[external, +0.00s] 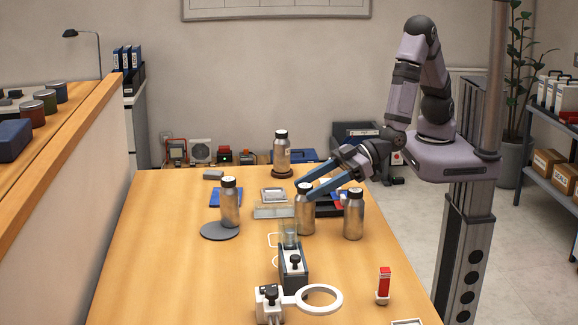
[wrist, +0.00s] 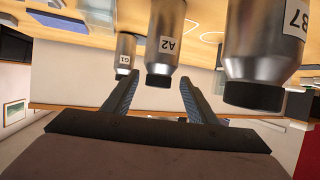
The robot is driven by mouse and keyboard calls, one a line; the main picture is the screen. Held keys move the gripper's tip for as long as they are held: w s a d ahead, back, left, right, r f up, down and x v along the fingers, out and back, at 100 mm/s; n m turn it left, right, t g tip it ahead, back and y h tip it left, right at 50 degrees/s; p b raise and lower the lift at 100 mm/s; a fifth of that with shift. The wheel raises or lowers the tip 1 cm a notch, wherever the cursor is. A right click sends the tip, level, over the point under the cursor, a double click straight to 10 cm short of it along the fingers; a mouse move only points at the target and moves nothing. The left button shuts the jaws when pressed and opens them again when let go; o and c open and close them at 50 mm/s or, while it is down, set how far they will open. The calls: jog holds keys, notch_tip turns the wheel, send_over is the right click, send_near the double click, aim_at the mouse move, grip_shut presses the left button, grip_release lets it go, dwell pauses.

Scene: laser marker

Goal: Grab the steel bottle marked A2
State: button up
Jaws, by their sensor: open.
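The steel bottle marked A2 (wrist: 168,48) shows in the wrist view, which is upside down, with its black cap between the fingertips. My gripper (wrist: 160,78) is open, one finger to each side of that cap, and I see no grip on the bottle. In the external view my gripper (external: 304,191) reaches left and down, its blue fingertips at the top of a steel bottle (external: 306,216). This appears to be A2, but its label is not readable there. The fingers partly cover its cap.
A bottle marked B7 (wrist: 255,45) stands close beside A2, and a smaller-looking labelled bottle (wrist: 125,52) stands farther off.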

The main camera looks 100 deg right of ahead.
jog(key=shift+p+x, duration=0.45)
jog(key=shift+x, duration=0.4)
jog(key=p+x, duration=0.1)
jog(key=x, duration=0.2)
jog(key=shift+w+f, duration=0.1)
jog(key=shift+w, duration=0.35)
grip_shut()
